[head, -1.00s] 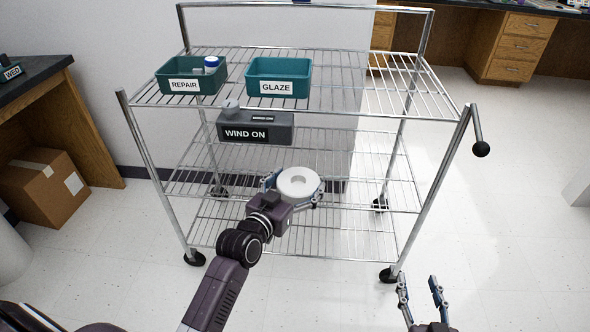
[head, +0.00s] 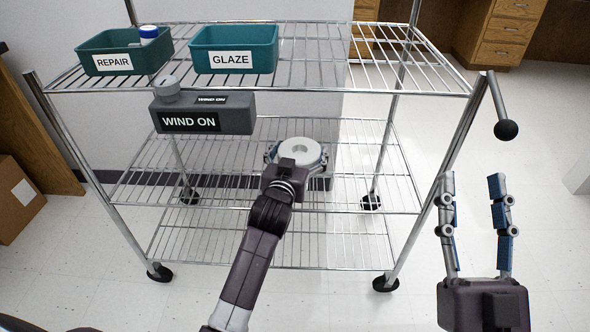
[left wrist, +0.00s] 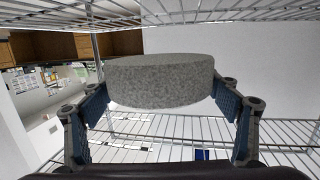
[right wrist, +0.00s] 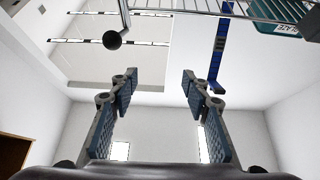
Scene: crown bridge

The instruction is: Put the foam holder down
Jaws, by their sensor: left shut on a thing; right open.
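The foam holder (head: 302,152) is a round pale grey disc with a hole in its top. My left gripper (head: 297,160) is shut on it and holds it level, over the middle shelf in the head view. In the left wrist view the foam holder (left wrist: 160,82) sits between both fingers, below the top shelf's wires and above the wires of a lower shelf. I cannot tell whether it touches the shelf. My right gripper (head: 475,215) is open and empty, to the right of the cart.
The wire cart's top shelf (head: 330,75) carries a teal REPAIR bin (head: 85,62) and a teal GLAZE bin (head: 205,62). A grey WIND ON box (head: 238,115) is at the front left. A handle with a black knob (head: 506,130) juts out at the right.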

